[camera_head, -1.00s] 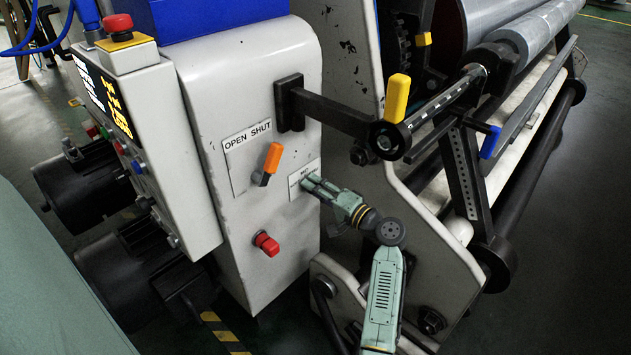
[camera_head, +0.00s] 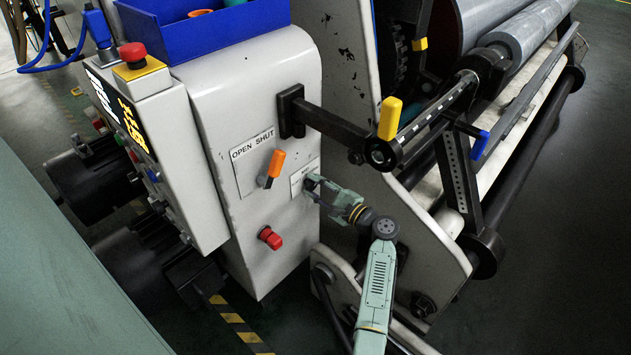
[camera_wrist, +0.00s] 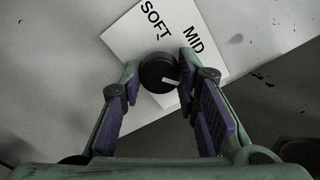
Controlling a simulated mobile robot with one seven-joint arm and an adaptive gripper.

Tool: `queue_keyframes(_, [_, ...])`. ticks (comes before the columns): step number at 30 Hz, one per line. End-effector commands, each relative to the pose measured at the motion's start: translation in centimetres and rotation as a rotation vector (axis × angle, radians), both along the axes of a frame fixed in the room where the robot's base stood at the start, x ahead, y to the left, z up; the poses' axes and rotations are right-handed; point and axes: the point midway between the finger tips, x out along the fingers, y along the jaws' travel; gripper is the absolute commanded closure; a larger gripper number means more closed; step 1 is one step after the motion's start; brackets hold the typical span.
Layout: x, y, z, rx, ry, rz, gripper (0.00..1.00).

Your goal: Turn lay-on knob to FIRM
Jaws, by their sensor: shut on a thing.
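The lay-on knob (camera_wrist: 158,72) is a round black knob with a white pointer mark, in the upper middle of the wrist view. It sits on a white label plate (camera_wrist: 130,38) that reads SOFT and MID; FIRM does not show. The pointer mark is on the knob's lower right side, partly beside the right finger. My gripper (camera_wrist: 160,75) has its two purple-padded fingers on either side of the knob, shut on it. In the head view my gripper (camera_head: 312,186) is at the label plate (camera_head: 303,176) and hides the knob.
A black bracket arm (camera_head: 335,127) with a yellow handle (camera_head: 390,118) juts out above my arm. Floor at lower right is clear.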

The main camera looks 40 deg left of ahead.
Motion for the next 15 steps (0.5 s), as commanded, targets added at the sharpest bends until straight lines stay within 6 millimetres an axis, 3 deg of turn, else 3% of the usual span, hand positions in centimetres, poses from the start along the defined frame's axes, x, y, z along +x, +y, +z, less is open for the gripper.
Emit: queue_keyframes(15, [0.03,0.07,0.08,0.012,0.127,-0.001,0.99])
